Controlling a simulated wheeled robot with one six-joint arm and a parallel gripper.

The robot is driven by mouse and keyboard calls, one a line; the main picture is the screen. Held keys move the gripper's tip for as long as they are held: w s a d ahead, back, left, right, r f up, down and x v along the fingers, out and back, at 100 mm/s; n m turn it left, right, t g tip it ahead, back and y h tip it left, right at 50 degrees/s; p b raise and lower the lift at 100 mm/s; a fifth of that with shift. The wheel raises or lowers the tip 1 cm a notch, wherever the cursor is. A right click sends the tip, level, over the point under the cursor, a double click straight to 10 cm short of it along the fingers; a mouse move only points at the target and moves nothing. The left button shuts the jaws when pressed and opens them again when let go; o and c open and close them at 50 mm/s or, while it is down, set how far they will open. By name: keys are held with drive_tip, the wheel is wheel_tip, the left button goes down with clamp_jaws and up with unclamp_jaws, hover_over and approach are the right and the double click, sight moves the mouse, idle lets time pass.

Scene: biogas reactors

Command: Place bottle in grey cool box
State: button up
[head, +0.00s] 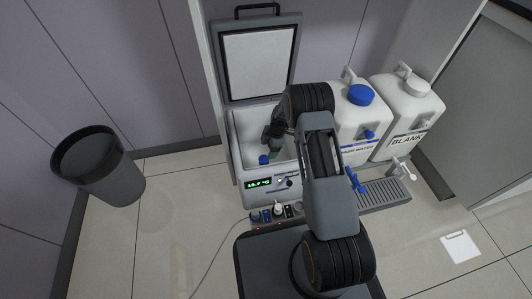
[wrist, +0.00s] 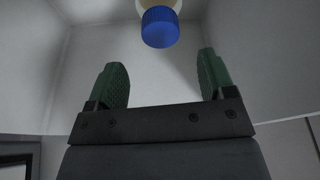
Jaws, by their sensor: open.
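The grey cool box (head: 243,191) stands with its lid (head: 261,62) raised and its white interior showing. A bottle with a blue cap (head: 264,160) is inside it, toward the front left; its body is mostly hidden in the head view. In the wrist view the blue cap (wrist: 160,27) is at the top, beyond the fingertips and apart from them. My gripper (wrist: 160,75) is open, with green finger pads and nothing between them. In the head view my gripper (head: 275,150) is inside the box opening, beside the cap and partly hidden by my arm.
Two white canisters, one with a blue cap (head: 361,95) and one marked BLANK (head: 408,110), stand right of the box over a drip grate (head: 385,195). A dark bin (head: 97,170) stands at left. A white sheet (head: 460,247) lies on the floor at right.

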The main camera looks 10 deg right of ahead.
drive_tip(key=s+r+m+t+h+p, duration=0.1)
drive_tip(key=s+r+m, duration=0.4)
drive_tip(key=r, duration=0.8)
drive_tip(key=s+r+m, duration=0.4)
drive_tip(key=r, duration=0.8)
drive_tip(key=s+r+m+t+h, duration=0.1)
drive_tip(key=s+r+m, duration=0.2)
drive_tip(key=s+m, duration=0.2)
drive_tip(key=s+d+r+m+t+h, duration=0.1)
drive_tip(key=s+r+m, duration=0.3)
drive_tip(key=s, duration=0.8)
drive_tip(key=shift+r+m, duration=0.15)
drive_tip(key=shift+m, duration=0.65)
